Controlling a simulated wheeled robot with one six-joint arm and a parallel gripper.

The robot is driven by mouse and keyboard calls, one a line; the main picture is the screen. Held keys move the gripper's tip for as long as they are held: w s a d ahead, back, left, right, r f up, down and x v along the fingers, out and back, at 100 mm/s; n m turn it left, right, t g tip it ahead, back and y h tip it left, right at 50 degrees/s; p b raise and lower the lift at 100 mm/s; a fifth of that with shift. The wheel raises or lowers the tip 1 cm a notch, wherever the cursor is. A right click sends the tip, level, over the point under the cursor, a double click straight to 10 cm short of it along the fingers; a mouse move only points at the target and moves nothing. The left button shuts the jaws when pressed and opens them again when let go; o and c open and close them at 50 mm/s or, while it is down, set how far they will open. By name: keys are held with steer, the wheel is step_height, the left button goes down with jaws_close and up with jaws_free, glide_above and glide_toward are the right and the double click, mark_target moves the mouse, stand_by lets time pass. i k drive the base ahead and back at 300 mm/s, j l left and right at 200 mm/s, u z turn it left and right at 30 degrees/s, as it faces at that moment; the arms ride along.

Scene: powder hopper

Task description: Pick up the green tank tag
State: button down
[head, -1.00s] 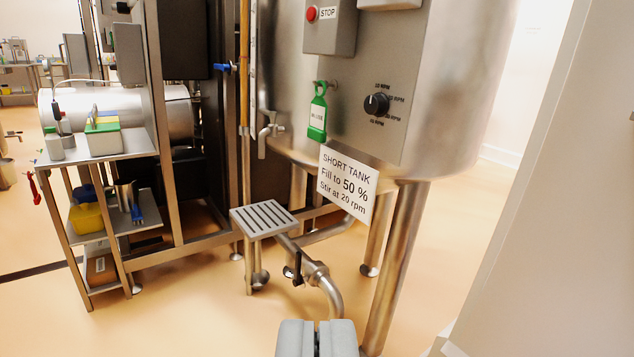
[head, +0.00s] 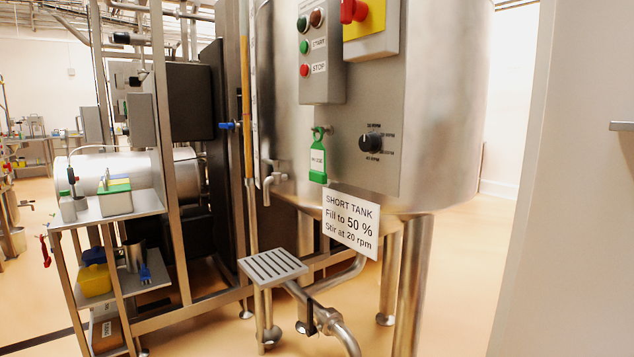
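The green tank tag (head: 318,160) has a white label and hangs from a small peg on the grey panel of the steel tank (head: 445,110). It hangs upright, below the start/stop box and left of the black speed knob (head: 370,143). Nothing covers it. My gripper is not in the current view, so its distance from the tag does not show.
A sign (head: 350,222) reading "SHORT TANK" is under the panel. A slatted step (head: 272,267) and bent pipe (head: 340,328) stand below. A shelf cart (head: 150,202) is at left. A pale wall or door (head: 575,150) fills the right side.

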mark_target(317, 173)
steer(key=i+j+u, duration=0.25)
steer(key=i+j, duration=0.25)
steer(key=i+j+u, duration=0.2)
steer(key=i+j, duration=0.2)
steer(key=i, duration=0.3)
